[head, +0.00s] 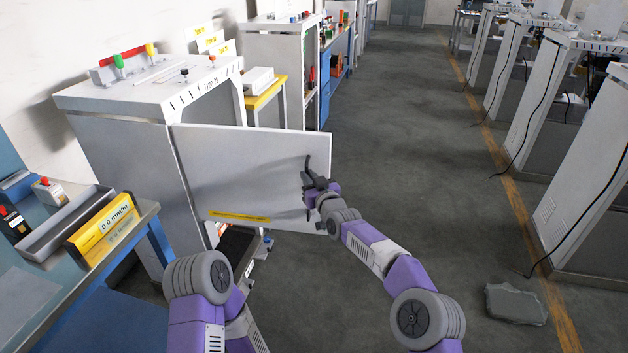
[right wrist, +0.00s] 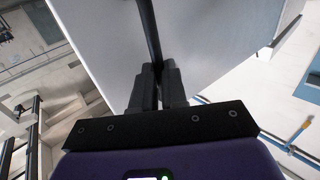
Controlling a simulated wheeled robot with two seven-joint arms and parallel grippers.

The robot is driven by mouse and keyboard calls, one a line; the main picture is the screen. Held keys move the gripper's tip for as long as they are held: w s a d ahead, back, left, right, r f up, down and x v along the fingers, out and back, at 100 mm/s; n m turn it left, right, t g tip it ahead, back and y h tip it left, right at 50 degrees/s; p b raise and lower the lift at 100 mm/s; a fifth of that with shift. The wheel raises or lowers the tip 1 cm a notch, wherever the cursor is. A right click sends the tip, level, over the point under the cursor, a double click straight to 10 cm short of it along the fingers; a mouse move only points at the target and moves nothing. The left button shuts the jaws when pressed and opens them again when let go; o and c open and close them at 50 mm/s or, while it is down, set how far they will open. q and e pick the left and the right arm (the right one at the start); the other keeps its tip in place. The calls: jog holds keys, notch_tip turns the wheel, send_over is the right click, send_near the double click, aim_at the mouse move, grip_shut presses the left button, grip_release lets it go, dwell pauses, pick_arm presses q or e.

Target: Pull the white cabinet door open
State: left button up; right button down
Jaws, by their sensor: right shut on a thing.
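The white cabinet (head: 125,150) stands at the left. Its white door (head: 245,165) is swung out from the cabinet body, with its hinged side at the left and its free edge at the right. A yellow label strip runs along the door's lower edge. My right gripper (head: 312,183) is shut on the dark door handle (head: 308,166), near the free edge. In the right wrist view, the fingers (right wrist: 158,85) close around the dark handle bar (right wrist: 147,28) in front of the pale door panel (right wrist: 95,40). My left gripper does not show; only part of the left arm does.
A blue-framed table (head: 75,278) with a grey tray and a yellow display box stands at the near left. Open grey floor (head: 410,130) lies right of the door. A row of white machines (head: 590,170) lines the right side, with a flat grey slab (head: 516,304) on the floor.

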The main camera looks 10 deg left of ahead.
jog(key=shift+s+a+f+y, duration=0.15)
jog(key=shift+s+a+y, duration=0.25)
jog(key=shift+a, duration=0.45)
jog(key=c, duration=1.6)
grip_release()
jog(key=o, duration=0.4)
jog(key=shift+a, duration=0.25)
jog(key=shift+o, duration=0.2)
jog(key=shift+w+d, duration=0.1)
jog(key=shift+d, duration=0.2)
jog(key=shift+d+r+h, duration=0.15)
jog(key=shift+r+h, duration=0.05)
jog(key=shift+h, duration=0.1)
jog(key=v, duration=0.7)
jog(key=shift+d+p, duration=0.2)
jog(key=shift+p, duration=0.15)
